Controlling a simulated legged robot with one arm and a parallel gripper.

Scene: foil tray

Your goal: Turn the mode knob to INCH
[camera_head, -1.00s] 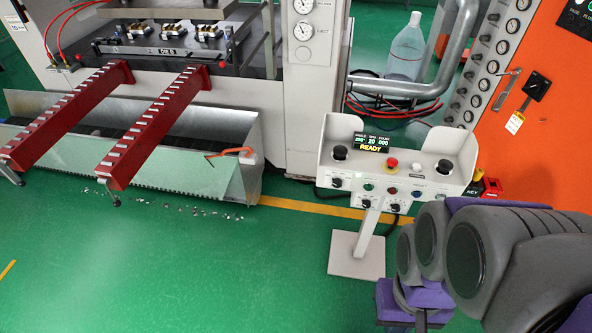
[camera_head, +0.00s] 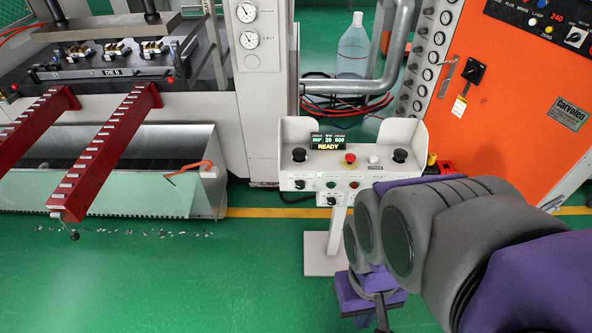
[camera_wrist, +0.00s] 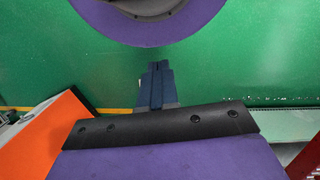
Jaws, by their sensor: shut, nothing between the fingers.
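A pale control pedestal (camera_head: 287,133) stands on the green floor in the head view, left of my arm. In the wrist view my gripper (camera_wrist: 159,68) is shut and empty above bare green floor, apart from the pedestal.
A red emergency button (camera_head: 350,159) and two black palm buttons sit on the pedestal top. An orange cabinet (camera_head: 530,120) stands behind at right. A press with red rails (camera_head: 110,150) and a metal bin (camera_head: 205,150) is at left. Floor before the pedestal is clear.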

